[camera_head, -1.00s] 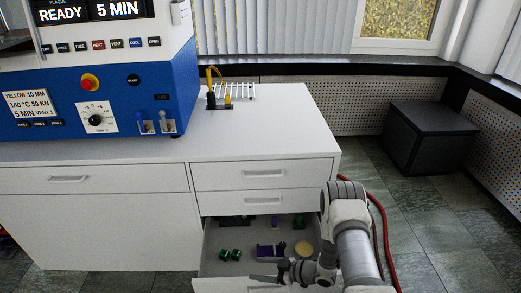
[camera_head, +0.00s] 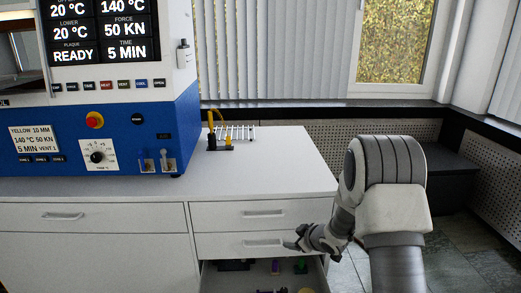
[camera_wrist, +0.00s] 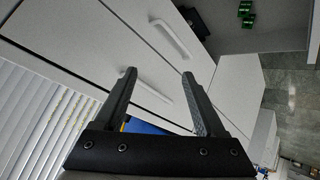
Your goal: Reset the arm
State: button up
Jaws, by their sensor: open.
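My gripper (camera_head: 290,244) is in front of the drawer fronts at the right end of the white cabinet, pointing left in the head view. In the wrist view its two dark fingers (camera_wrist: 158,73) stand well apart with nothing between them. My arm rises at the right of the head view, bent at the elbow. The drawer fronts and their handles lie beyond the fingers in the wrist view.
A lower drawer (camera_head: 210,280) stands pulled out below my gripper, with small green and purple items inside. The blue and white press (camera_head: 120,120) stands on the cabinet top (camera_head: 280,165). A small rack (camera_head: 238,133) with a yellow-handled item is beside it. A dark box (camera_head: 450,185) is behind my arm.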

jog(key=s+d+r+m+h+b, duration=0.25)
jog(key=s+r, duration=0.35)
jog(key=r, duration=0.3)
jog(key=s+d+r+m+h+b, duration=0.1)
jog(key=s+d+r+m+h, duration=0.25)
jog(key=s+r, duration=0.4)
jog(key=s+a+r+m+g+y+b, duration=0.1)
jog(key=s+a+r+m+g, duration=0.1)
jog(key=s, duration=1.1)
jog(key=s+a+r+m+g+y+b, duration=0.1)
jog(key=s+r+m+g, duration=0.1)
jog(key=s, duration=1)
notch_tip(320, 180, up, 24)
jog(key=p, duration=2.4)
jog(key=shift+w+f, duration=0.1)
jog(key=shift+f, duration=0.05)
